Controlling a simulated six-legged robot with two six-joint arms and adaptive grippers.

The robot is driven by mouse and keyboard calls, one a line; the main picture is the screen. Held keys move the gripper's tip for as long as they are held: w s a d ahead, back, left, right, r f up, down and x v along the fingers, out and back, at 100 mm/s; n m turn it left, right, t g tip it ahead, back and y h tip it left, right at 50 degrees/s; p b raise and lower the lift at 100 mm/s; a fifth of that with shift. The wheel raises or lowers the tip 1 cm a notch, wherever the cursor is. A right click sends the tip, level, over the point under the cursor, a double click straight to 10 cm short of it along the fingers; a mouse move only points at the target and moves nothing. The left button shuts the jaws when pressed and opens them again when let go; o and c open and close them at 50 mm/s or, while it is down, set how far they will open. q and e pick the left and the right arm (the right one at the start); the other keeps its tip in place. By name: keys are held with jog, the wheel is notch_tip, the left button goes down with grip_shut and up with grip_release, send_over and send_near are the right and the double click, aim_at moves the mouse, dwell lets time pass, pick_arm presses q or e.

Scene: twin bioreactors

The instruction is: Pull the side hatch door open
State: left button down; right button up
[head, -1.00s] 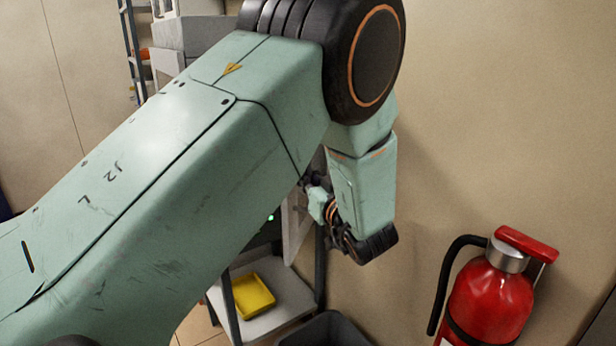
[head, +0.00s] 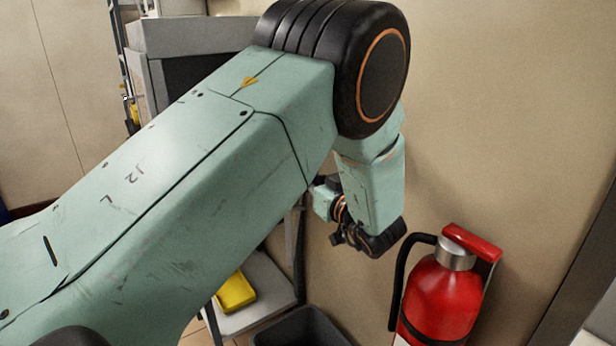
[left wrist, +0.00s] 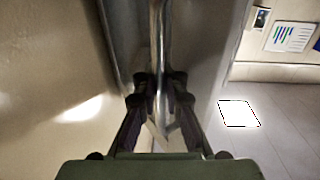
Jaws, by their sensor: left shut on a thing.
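In the left wrist view my left gripper (left wrist: 160,88) is shut on an upright metallic bar (left wrist: 158,45), which looks like the handle or edge of the hatch door. Smooth surfaces lie on both sides of the bar; I cannot tell which is the door. In the head view my left arm crosses from the left and bends down near the wall. It hides most of the hatch area, and the fingers cannot be made out there. A narrow grey panel edge (head: 291,235) shows beside my wrist, perhaps part of the door. My right gripper is not in view.
A red fire extinguisher (head: 442,298) stands at the lower right, near my wrist. A yellow tray (head: 235,292) lies on a low grey shelf (head: 262,305), with a dark bin (head: 303,328) beside it. A grey cabinet (head: 192,35) stands behind my arm.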

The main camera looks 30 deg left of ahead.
pick_arm(q)
jog(key=shift+d+f, duration=0.1)
jog(key=shift+f, duration=0.05)
jog(key=shift+s+a, duration=0.3)
jog(key=shift+d, duration=0.1)
jog(key=shift+w+d, duration=0.1)
jog(key=c, duration=1.9)
grip_release()
jog(key=shift+o, duration=0.8)
jog(key=shift+s+r, duration=0.2)
jog(key=shift+r, duration=0.05)
jog(key=shift+w, duration=0.15)
